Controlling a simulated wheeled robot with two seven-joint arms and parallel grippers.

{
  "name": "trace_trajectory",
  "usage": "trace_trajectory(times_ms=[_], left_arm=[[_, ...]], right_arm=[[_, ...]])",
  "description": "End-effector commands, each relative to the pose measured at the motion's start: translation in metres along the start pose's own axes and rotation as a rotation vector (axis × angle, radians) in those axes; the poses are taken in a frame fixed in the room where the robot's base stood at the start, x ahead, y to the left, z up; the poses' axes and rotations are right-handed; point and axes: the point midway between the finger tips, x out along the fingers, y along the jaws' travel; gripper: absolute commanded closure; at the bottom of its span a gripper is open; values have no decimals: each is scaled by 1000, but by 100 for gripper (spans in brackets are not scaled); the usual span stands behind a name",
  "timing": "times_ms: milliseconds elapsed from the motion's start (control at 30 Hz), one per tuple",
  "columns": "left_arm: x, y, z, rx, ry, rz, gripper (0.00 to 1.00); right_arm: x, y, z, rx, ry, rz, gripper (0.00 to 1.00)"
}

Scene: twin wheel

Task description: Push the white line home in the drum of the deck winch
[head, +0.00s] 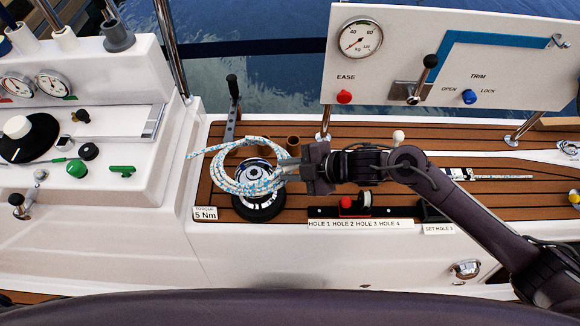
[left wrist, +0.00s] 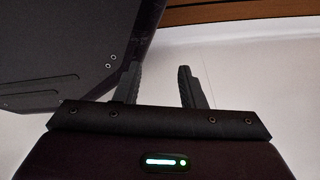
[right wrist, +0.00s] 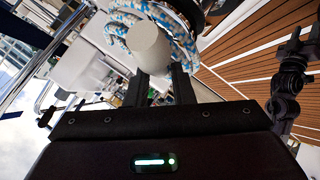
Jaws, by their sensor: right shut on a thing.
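The deck winch (head: 262,206) stands on the teak deck left of centre in the head view, its drum dark at the base with a bright top. The white line (head: 222,174), flecked with blue, lies in a loose coil around and over its top, with a tail to the left. My right gripper (head: 290,170) is at the right side of the coil. In the right wrist view it is shut on a pale cylinder (right wrist: 149,46), seemingly the line's end piece, with the coil (right wrist: 187,45) behind. How far the end sits in the drum is hidden. My left gripper (left wrist: 160,70) is open and empty.
A "TORQUE 5 Nm" label (head: 205,213) is at the winch's left. A black rack marked HOLE 1 to HOLE 4 (head: 325,212) is to the right. A gauge panel (head: 400,25) stands behind, and a white console (head: 100,70) is at the left.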

Motion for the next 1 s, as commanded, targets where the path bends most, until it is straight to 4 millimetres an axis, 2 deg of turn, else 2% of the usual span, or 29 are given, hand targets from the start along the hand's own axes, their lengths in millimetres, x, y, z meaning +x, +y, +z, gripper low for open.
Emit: trace_trajectory(times_ms=[367, 767, 1000], left_arm=[[0, 0, 0, 0, 6, 0, 64], [5, 0, 18, 1, -13, 0, 64], [8, 0, 16, 1, -12, 0, 64]], right_arm=[[0, 1, -1, 0, 1, 2, 100], [0, 1, -1, 0, 1, 2, 100], [2, -2, 1, 0, 1, 2, 100]])
